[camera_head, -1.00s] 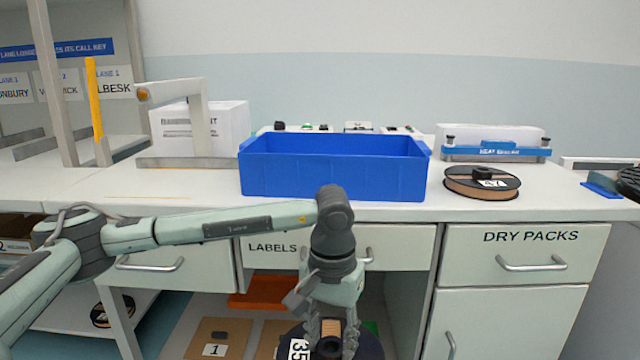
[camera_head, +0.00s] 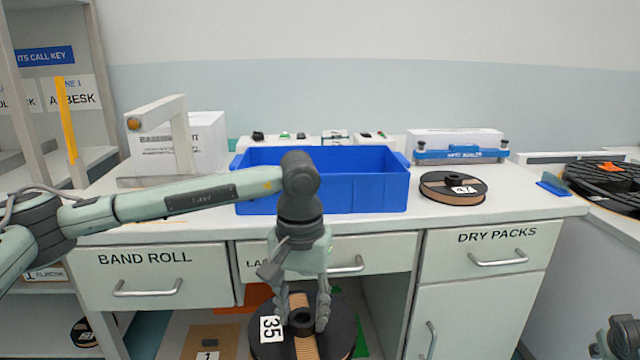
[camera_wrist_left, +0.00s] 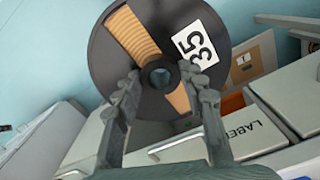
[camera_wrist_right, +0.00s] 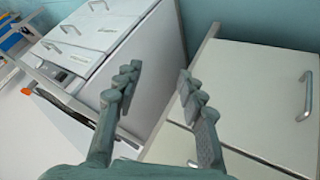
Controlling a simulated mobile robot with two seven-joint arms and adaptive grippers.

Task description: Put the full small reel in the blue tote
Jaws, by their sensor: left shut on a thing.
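A black reel with brown tape and a white label 35 (camera_head: 340,327) hangs in front of the bench, below the drawer fronts. My left gripper (camera_head: 303,318) points down and is shut on the hub of this reel. The left wrist view shows the reel (camera_wrist_left: 112,62) face-on, with the fingers at its hub. The blue tote (camera_head: 370,193) stands on the bench top behind my left arm; its inside looks empty where it shows. My right gripper (camera_wrist_right: 158,85) is open and empty, in front of cabinets; only a bit of that arm shows at the lower right of the head view.
A reel labelled 47 (camera_head: 440,180) lies on the bench right of the tote. A heat sealer (camera_head: 460,154) stands behind it. A white box (camera_head: 205,140) and a post frame (camera_head: 180,105) stand left. A large black reel (camera_head: 600,190) lies on the right counter.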

